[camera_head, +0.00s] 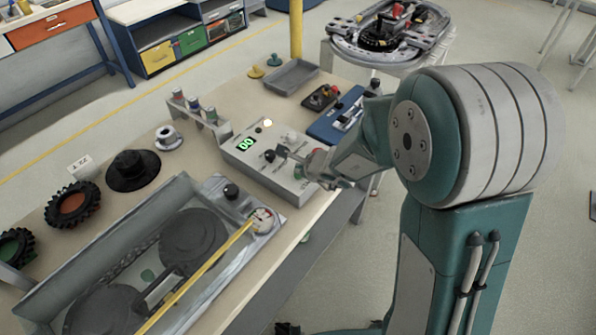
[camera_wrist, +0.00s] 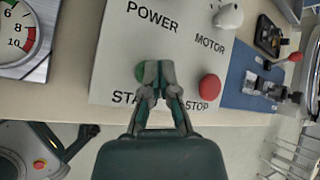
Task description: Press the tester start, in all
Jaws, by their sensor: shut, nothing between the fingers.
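The tester (camera_head: 240,163) is a light grey box on the bench, with a lit green display, a pale lit lamp and dark knobs in the head view. In the wrist view its panel (camera_wrist: 120,55) carries the words POWER, MOTOR, STA… and STOP. The green start button (camera_wrist: 139,72) is partly hidden behind my left fingertip. The red stop button (camera_wrist: 209,88) lies to the right. My gripper (camera_wrist: 159,72) is shut and empty, its tips over the panel just right of the green button; it also shows in the head view (camera_head: 283,152). I cannot tell whether it touches the panel.
A dial gauge (camera_wrist: 14,32) lies left of the tester, on a long grey tray rig (camera_head: 110,262). A blue device (camera_head: 330,125) stands close on the right. Small bottles in a rack (camera_head: 203,115) stand behind. The bench edge is near my arm.

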